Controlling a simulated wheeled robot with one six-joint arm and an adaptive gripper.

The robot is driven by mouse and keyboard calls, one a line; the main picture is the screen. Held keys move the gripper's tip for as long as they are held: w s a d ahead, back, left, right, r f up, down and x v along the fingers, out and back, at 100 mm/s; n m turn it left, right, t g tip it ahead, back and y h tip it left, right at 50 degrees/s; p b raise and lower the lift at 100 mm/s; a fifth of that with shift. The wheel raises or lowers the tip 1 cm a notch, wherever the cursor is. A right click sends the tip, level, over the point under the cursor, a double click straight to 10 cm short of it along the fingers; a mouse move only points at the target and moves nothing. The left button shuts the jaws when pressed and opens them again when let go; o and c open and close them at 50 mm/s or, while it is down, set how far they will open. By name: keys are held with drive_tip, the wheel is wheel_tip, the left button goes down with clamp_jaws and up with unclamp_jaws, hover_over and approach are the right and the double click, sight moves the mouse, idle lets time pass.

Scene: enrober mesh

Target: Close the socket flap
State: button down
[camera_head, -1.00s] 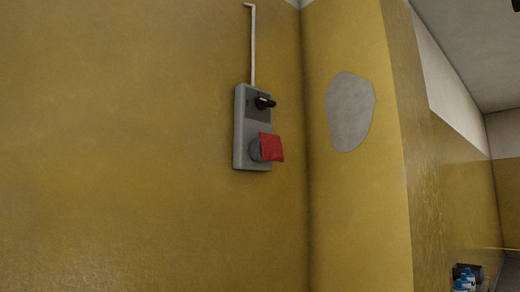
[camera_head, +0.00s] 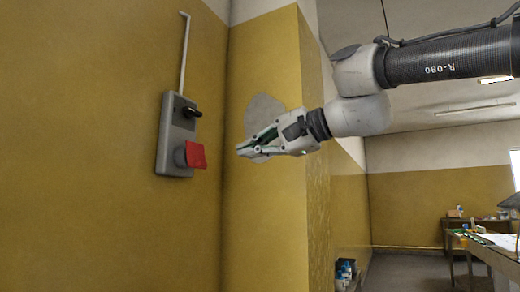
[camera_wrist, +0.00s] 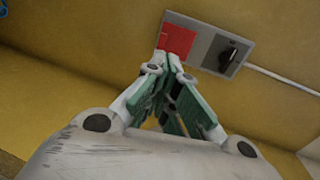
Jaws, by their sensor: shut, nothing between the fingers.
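The grey socket box (camera_head: 163,135) is fixed to the yellow wall, with a black rotary knob (camera_head: 192,112) in its upper part. A red flap (camera_head: 195,155) stands out from the round grey socket (camera_head: 180,154) in its lower part, tilted away from the box face. In the wrist view the red flap (camera_wrist: 176,40) and the knob (camera_wrist: 229,55) show beyond my fingertips. My gripper (camera_head: 240,150) is shut and empty, to the right of the flap in the head view and apart from it. In the wrist view the fingertips (camera_wrist: 168,58) overlap the flap's lower edge; contact cannot be told.
A conduit (camera_head: 184,55) rises from the box. A yellow wall corner with a grey patch (camera_head: 262,108) stands behind my gripper. A table (camera_head: 494,252) with items is far right, and small bottles (camera_head: 346,270) are low down. The space before the box is free.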

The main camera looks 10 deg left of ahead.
approach(199, 154)
drive_tip(key=w+a+f, duration=0.2)
drive_tip(key=a+f, duration=0.2)
drive_tip(key=shift+w, duration=0.25)
drive_tip(key=shift+f, duration=0.1)
drive_tip(key=shift+w+a+f, duration=0.25)
drive_tip(key=shift+a+f, duration=0.35)
drive_tip(key=shift+f, duration=0.1)
drive_tip(key=shift+d, duration=0.15)
